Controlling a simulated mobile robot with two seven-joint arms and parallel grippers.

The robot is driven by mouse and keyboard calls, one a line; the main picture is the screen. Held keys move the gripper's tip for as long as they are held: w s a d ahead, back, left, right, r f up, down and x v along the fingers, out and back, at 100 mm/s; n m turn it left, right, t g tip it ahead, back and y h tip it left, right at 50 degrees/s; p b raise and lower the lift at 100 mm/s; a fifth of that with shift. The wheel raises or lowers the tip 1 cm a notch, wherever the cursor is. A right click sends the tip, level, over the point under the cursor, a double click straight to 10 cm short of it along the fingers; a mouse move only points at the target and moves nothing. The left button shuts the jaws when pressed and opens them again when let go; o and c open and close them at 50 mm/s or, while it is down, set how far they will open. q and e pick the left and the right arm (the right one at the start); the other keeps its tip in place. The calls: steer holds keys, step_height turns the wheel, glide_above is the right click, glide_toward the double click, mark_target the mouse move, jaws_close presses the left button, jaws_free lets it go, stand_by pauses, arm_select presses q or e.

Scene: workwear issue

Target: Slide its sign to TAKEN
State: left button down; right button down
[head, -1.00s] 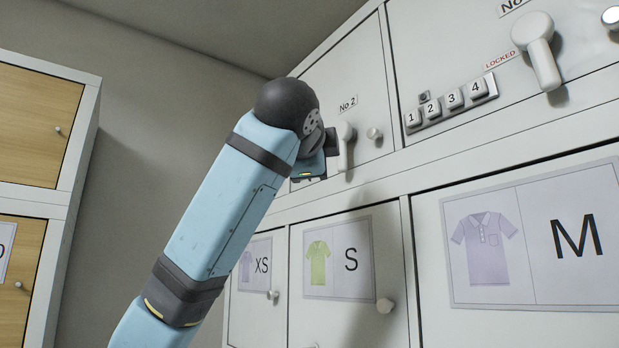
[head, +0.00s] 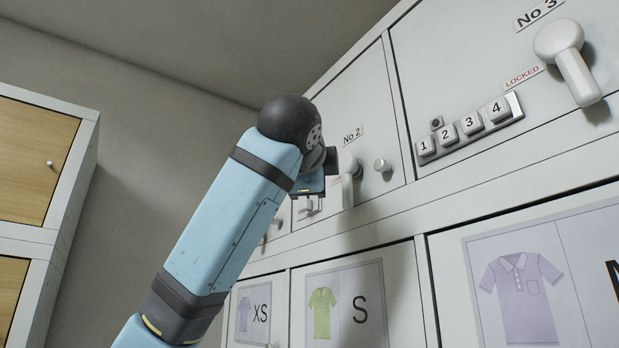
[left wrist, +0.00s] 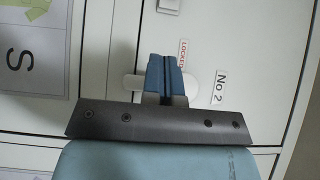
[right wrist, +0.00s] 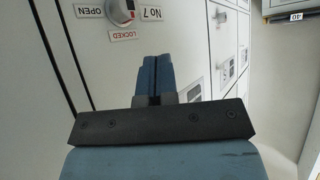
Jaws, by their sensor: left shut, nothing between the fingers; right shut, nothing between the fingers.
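No sign reading TAKEN is legible in any view. The No 2 door (head: 330,100) is at the upper middle of the head view, with its white lever handle (head: 349,185) and a round knob (head: 382,165). A small pale fitting (head: 308,207) shows partly below my left wrist; its wording is hidden. In the left wrist view my left gripper (left wrist: 165,62) is shut and empty in front of the No 2 door, overlapping the white handle (left wrist: 122,82); I cannot tell whether they touch. My right gripper (right wrist: 154,60) is shut and empty, facing other locker doors.
A button keypad (head: 470,130) and white handle (head: 568,60) are on the No 3 door, marked LOCKED. Doors with shirt pictures (head: 345,300) lie below. A wooden-door cabinet (head: 38,160) stands left. A No 7 lock (right wrist: 119,12) shows in the right wrist view.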

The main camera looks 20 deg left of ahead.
mark_target(310, 209)
arm_select(q)
steer(key=w+p, duration=0.1)
steer(key=w, duration=0.4)
steer(key=w+a+p, duration=0.1)
steer(key=w, duration=0.1)
steer(key=shift+w+r+p, duration=0.1)
steer(key=shift+w+p, duration=0.2)
steer(key=shift+w, duration=0.05)
steer(key=shift+w+a+p, duration=0.4)
steer(key=shift+w+a, duration=0.3)
steer(key=shift+a, duration=0.3)
steer(key=shift+w+a, duration=0.25)
steer(key=shift+a, duration=0.4)
steer(key=shift+d, duration=0.15)
